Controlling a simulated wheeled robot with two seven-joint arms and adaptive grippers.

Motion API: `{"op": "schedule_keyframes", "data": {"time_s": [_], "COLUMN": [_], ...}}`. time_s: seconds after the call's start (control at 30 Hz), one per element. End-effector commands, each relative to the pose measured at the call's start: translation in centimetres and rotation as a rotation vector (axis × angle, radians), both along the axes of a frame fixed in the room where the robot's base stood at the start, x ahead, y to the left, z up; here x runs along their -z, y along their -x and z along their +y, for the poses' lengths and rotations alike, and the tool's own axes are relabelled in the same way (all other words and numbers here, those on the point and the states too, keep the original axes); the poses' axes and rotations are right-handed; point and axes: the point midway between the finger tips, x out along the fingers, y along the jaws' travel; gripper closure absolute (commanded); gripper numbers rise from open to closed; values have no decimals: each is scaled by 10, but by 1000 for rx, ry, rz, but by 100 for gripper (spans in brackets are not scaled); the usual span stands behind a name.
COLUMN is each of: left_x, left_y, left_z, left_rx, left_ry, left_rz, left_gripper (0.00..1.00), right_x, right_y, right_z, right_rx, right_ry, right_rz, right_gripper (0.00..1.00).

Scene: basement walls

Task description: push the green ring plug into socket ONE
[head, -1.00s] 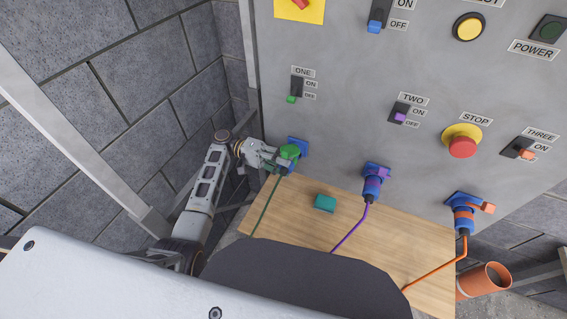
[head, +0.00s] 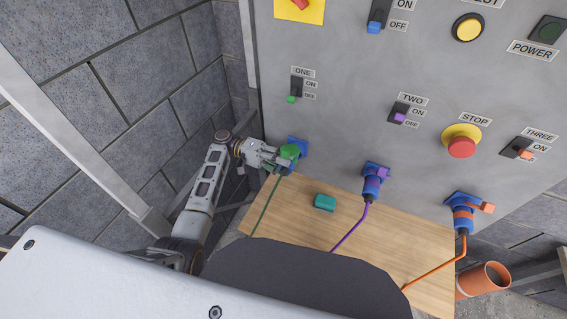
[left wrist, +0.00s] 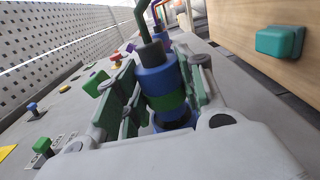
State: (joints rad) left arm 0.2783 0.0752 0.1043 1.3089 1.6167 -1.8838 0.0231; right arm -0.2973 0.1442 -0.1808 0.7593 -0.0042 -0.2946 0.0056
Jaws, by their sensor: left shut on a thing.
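The green ring plug (left wrist: 165,82) has a blue body with a green band and a dark cable end. It stands between the fingers of my left gripper (left wrist: 158,100), which is shut on it. In the head view my left gripper (head: 276,155) is at the panel's lower left, at the blue socket ONE (head: 300,145), which is partly covered by a green part. The plug's front end points at the panel, in line with the socket; how deep it sits is hidden by the gripper. Its green cable (head: 265,205) hangs down. My right gripper is out of view.
The grey panel (head: 340,130) carries switches and buttons. A purple-ringed plug (head: 372,185) and an orange-ringed plug (head: 463,218) sit at sockets TWO and THREE. A teal block (head: 325,203) lies on the wooden board (head: 300,225). A block wall (head: 120,90) is left.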

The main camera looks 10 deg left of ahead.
Motion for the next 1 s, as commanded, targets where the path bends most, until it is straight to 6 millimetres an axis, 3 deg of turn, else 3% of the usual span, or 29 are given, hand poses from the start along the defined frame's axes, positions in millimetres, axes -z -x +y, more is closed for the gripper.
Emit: {"op": "schedule_keyframes", "data": {"time_s": [1.0], "left_x": [0], "left_y": [-9], "left_z": [-2], "left_rx": [0], "left_ry": [0], "left_rz": [0], "left_gripper": [82], "right_x": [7], "right_y": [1], "right_z": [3], "right_rx": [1], "right_ry": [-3], "right_rz": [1], "right_gripper": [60]}}
